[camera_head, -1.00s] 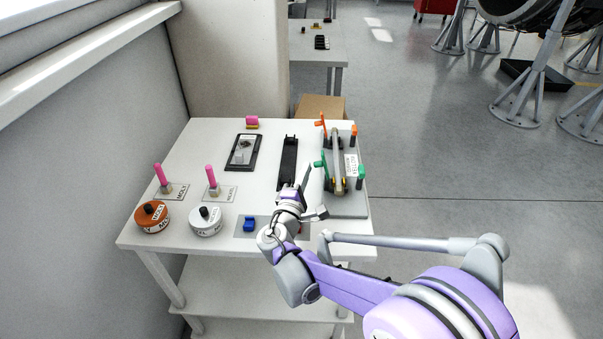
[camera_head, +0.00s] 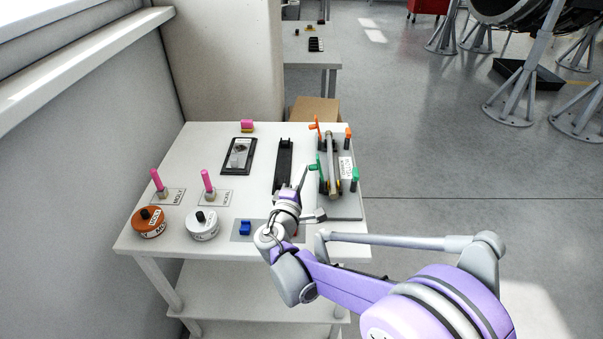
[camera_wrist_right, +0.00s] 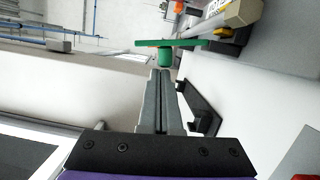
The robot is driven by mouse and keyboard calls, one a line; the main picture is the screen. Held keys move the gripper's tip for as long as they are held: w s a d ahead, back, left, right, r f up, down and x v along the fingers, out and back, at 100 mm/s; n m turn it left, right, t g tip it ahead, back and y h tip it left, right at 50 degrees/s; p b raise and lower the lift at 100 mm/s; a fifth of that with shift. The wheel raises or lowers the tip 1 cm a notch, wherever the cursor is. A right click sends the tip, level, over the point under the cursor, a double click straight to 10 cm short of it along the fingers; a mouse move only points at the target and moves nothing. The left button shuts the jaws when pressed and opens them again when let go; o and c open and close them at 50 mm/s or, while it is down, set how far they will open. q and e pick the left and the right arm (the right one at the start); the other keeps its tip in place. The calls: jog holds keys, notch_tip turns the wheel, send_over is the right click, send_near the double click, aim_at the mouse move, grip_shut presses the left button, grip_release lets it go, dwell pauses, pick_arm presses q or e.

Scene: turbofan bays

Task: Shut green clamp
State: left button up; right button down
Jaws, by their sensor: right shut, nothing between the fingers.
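The green clamp (camera_head: 318,166) is on the near part of a grey fixture (camera_head: 341,205) at the right of the white table. A second green piece (camera_head: 355,176) stands at the fixture's right side. In the right wrist view the green clamp handle (camera_wrist_right: 180,45) lies just beyond my fingertips; I cannot tell whether they touch. My right gripper (camera_head: 305,172) is shut and empty, left of the clamp. Its closed fingers also show in the wrist view (camera_wrist_right: 160,75). My left gripper is not in view.
An orange clamp (camera_head: 315,126) sits on the fixture's far part. A black rail (camera_head: 283,165) lies left of my right gripper. Two lidded pots (camera_head: 149,222), pink-topped pegs (camera_head: 207,180) and a black tray (camera_head: 226,160) occupy the table's left and back.

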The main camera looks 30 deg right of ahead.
jog(key=shift+r, duration=0.15)
jog(key=s+d+m+y+p, duration=0.1)
jog(key=d+m+p, duration=0.1)
jog(key=m, duration=0.2)
jog(key=s+d+r+m+y+p, duration=0.1)
jog(key=d+m+p, duration=0.1)
jog(key=m+p, duration=0.1)
jog(key=s+d+r+m+y+p, duration=0.1)
jog(key=s+d+m+p, duration=0.1)
jog(key=m, duration=0.3)
jog(key=shift+d+m+g+p, duration=0.25)
jog(key=shift+m+g+p, duration=0.05)
jog(key=shift+p, duration=0.3)
jog(key=m, duration=0.1)
jog(key=s+d+f+m+y, duration=0.1)
jog(key=m, duration=0.1)
jog(key=shift+d+y, duration=0.3)
jog(key=shift+s+d+f+p, duration=0.1)
jog(key=shift+d+f+p, duration=0.1)
jog(key=shift+f+p, duration=0.1)
jog(key=shift+s, duration=0.1)
